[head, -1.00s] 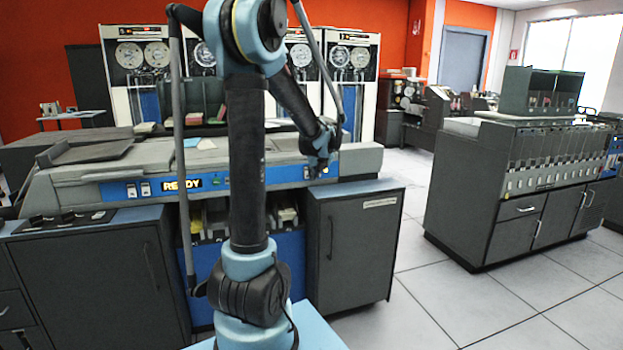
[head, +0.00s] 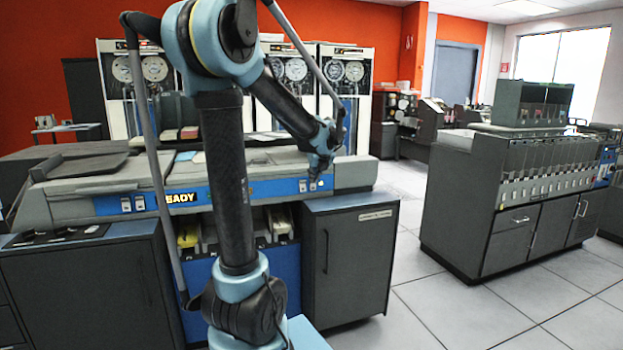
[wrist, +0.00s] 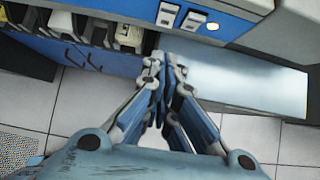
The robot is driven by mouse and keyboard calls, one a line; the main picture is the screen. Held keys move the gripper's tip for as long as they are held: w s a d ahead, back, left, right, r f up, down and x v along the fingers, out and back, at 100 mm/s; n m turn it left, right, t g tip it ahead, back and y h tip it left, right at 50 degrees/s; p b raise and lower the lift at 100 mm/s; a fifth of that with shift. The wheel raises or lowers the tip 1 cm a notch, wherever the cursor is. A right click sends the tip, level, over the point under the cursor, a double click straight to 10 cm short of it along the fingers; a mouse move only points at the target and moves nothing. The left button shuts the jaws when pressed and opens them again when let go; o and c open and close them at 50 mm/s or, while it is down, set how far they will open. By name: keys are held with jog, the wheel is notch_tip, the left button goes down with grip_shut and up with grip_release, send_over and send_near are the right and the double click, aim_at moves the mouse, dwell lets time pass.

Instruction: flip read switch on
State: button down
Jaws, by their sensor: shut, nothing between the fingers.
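A grey card machine (head: 355,172) has a blue front panel (head: 240,192) with a lit sign, partly hidden by my arm, reading "EADY". Two white rocker switches (head: 303,185) sit at the panel's right end. In the wrist view they are a left switch (wrist: 167,14) and a right switch (wrist: 193,21), with a lit round lamp (wrist: 212,27) beside them. Their labels are too small to read. Another switch pair (head: 132,203) is at the panel's left. My gripper (wrist: 163,62) is shut and empty, just below the right-hand pair in the wrist view, apparently apart from it.
A dark cabinet (head: 350,262) with a blue-grey top (wrist: 240,82) stands under the panel's right end, close to my gripper. Card bins (head: 275,222) are left of it. A second card machine (head: 500,200) stands at the right, with free tiled floor (head: 410,270) between.

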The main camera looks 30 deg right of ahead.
aim_at(303, 186)
jog(key=shift+s+f+g, duration=0.35)
jog(key=shift+f+g, duration=0.05)
jog(key=shift+f, duration=0.2)
jog(key=x, duration=1)
jog(key=shift+w+d+f, duration=0.1)
jog(key=shift+w, duration=0.45)
jog(key=shift+w+d+f, duration=0.1)
jog(key=shift+w, duration=0.45)
jog(key=shift+w+d+f, duration=0.1)
jog(key=shift+w+d, duration=0.1)
jog(key=shift+w, duration=0.65)
